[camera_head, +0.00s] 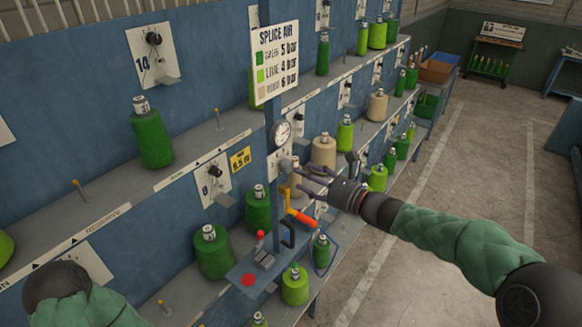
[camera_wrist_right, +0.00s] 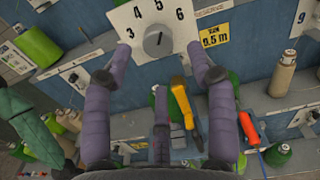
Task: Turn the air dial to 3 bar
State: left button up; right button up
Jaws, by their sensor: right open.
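The air dial (camera_wrist_right: 158,43) is a round grey knob on a white plate numbered 3, 4, 5 and 6 in the right wrist view. Its dark mark points roughly up toward 5; the exact setting is hard to read. In the head view the dial is beside my right gripper (camera_head: 316,177). A round pressure gauge (camera_head: 281,133) sits above it; its needle is too small to read. My right gripper (camera_wrist_right: 158,62) is open, its purple fingers spread around the dial's sides and below, with no clear contact. My left gripper is out of view.
A sign (camera_head: 275,60) lists splice air pressures: 5, 4 and 6 bar. An orange-handled air tool (camera_head: 300,217) hangs just below the dial. A small blue shelf (camera_head: 243,277) projects beneath it. Green yarn cones (camera_head: 152,140) line the racks. The floor (camera_head: 440,200) at right is clear.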

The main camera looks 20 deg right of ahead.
aim_at(290, 170)
jog(key=shift+x, duration=2.7)
jog(key=shift+c, duration=0.3)
jog(key=shift+s+f, duration=0.1)
jog(key=c, duration=1.1)
